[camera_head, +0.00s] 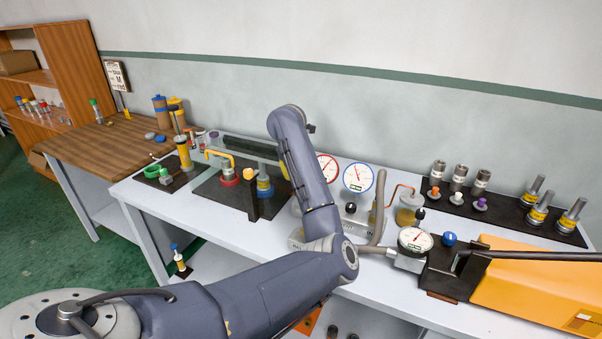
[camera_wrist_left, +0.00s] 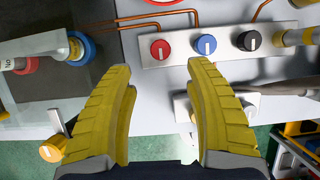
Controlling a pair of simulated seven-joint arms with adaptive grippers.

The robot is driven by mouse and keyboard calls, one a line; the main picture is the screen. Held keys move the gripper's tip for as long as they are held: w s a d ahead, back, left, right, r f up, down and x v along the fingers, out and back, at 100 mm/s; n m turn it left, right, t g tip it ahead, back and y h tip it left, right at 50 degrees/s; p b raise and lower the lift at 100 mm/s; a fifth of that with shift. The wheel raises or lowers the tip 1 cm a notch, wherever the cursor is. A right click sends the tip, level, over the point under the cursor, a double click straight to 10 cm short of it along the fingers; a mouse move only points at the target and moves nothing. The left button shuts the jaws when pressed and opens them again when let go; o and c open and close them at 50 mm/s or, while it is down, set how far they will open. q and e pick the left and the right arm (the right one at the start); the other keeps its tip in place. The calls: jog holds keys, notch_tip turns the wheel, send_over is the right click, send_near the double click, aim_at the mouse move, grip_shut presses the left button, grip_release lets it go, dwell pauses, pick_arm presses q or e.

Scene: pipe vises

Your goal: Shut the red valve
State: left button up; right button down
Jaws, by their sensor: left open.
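The red valve is a round red knob (camera_wrist_left: 160,49) with a white mark on its face. It sits at the left of a row on a light panel (camera_wrist_left: 222,40), beside a blue knob (camera_wrist_left: 206,45) and a black knob (camera_wrist_left: 249,41). My left gripper (camera_wrist_left: 160,72) is open with yellow ridged fingers and holds nothing. In the wrist view the red knob shows just beyond and between the fingertips, with no visible contact. In the head view my left arm hides the red knob and the gripper; a black knob (camera_head: 350,208) shows right of the arm.
Two gauges (camera_head: 358,177) stand behind the panel. Copper pipes (camera_wrist_left: 120,24) run near the knobs. A hose (camera_head: 378,215) and a small gauge (camera_head: 415,240) are at the right, by an orange machine (camera_head: 530,285). Vises and pipe parts (camera_head: 230,176) stand at the left.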

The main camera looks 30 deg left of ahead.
pick_arm(q)
jog(key=shift+v, duration=0.95)
jog(key=shift+r, duration=0.1)
